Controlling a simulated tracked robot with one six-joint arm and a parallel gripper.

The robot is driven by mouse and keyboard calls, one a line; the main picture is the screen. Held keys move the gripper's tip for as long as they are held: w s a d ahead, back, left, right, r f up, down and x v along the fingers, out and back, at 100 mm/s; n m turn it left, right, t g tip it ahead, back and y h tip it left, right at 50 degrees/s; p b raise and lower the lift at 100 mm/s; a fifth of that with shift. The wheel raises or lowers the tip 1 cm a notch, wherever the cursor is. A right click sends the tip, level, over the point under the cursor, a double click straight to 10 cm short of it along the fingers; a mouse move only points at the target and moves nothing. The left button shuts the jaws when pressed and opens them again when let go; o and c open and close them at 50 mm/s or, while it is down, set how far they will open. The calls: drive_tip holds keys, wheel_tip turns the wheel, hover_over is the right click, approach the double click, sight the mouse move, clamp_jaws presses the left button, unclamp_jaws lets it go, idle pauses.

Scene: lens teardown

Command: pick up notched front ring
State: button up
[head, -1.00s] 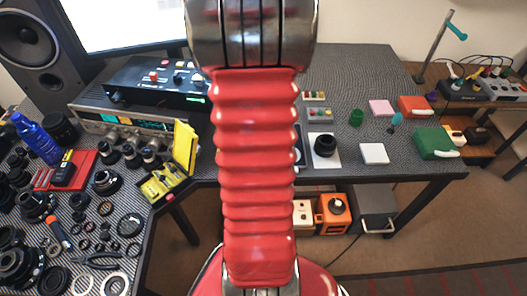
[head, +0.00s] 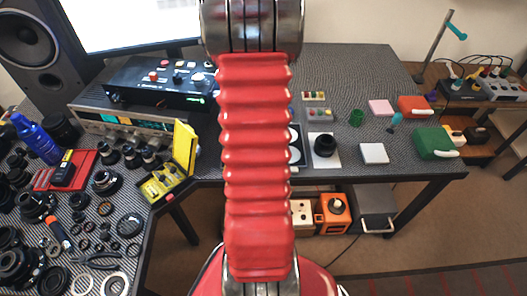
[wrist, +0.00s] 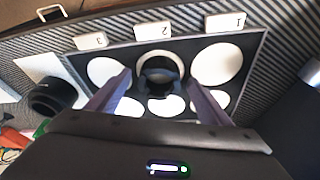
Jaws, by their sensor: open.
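The notched front ring (wrist: 161,85) looks like a dark ring with a pale middle. It sits at the middle far place of a black tray (wrist: 262,48) with white round places, by the label 2. In the wrist view my gripper (wrist: 160,76) is open, with one finger on each side of the ring; I cannot tell whether they touch it. In the head view my red arm hides the ring and my gripper, and only the right edge of the tray (head: 302,156) shows.
A black lens part (head: 324,145) stands on a white pad right of the tray. White label blocks 1 (wrist: 226,21), 2 (wrist: 153,31) and 3 (wrist: 91,41) line the tray's side. An open yellow case (head: 184,150) stands left of my arm.

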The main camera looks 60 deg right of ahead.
drive_tip(key=shift+d+f, duration=0.1)
drive_tip(key=shift+f, duration=0.2)
idle(0.4)
drive_tip(key=c, duration=1.1)
